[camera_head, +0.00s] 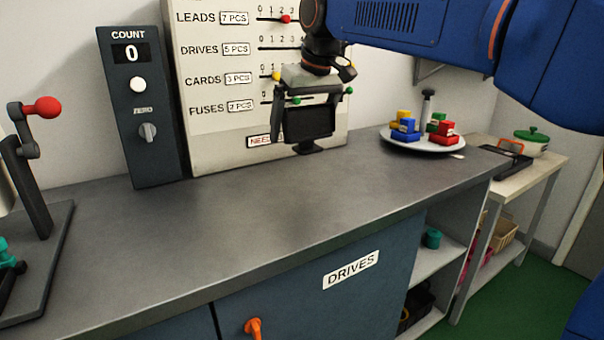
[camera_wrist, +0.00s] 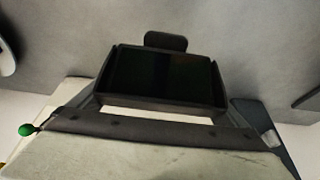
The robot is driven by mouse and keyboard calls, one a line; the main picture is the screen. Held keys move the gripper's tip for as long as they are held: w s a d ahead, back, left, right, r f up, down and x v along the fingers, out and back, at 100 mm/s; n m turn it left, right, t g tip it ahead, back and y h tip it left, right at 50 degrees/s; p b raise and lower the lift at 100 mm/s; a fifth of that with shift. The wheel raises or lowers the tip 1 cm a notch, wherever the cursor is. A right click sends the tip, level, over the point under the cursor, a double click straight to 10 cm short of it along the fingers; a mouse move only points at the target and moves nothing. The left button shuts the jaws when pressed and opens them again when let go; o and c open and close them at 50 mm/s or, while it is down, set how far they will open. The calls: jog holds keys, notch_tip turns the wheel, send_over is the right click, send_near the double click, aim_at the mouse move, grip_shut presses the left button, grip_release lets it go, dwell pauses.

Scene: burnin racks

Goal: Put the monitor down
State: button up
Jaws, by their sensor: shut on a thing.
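The monitor (camera_head: 309,122) is a small black screen with a dark stand foot below it. My gripper (camera_head: 308,103) comes down from above and is shut on the monitor, with a finger on each side of it. The monitor hangs upright over the back part of the grey counter (camera_head: 250,220), in front of the board. I cannot tell whether its foot touches the counter. In the wrist view the monitor (camera_wrist: 160,78) lies between the fingers, and its foot (camera_wrist: 166,41) shows past its edge.
A board (camera_head: 225,135) with labelled sliders and a COUNT box (camera_head: 142,110) stand along the wall. A white plate (camera_head: 410,143) with several coloured blocks is to the right. A red-knobbed lever (camera_head: 40,108) is at the left. The middle of the counter is clear.

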aim_at(311, 127)
jog(key=shift+f, duration=4.6)
jog(key=o, duration=0.8)
jog(key=shift+f, duration=0.1)
jog(key=shift+o, duration=0.2)
jog(key=v, duration=1.2)
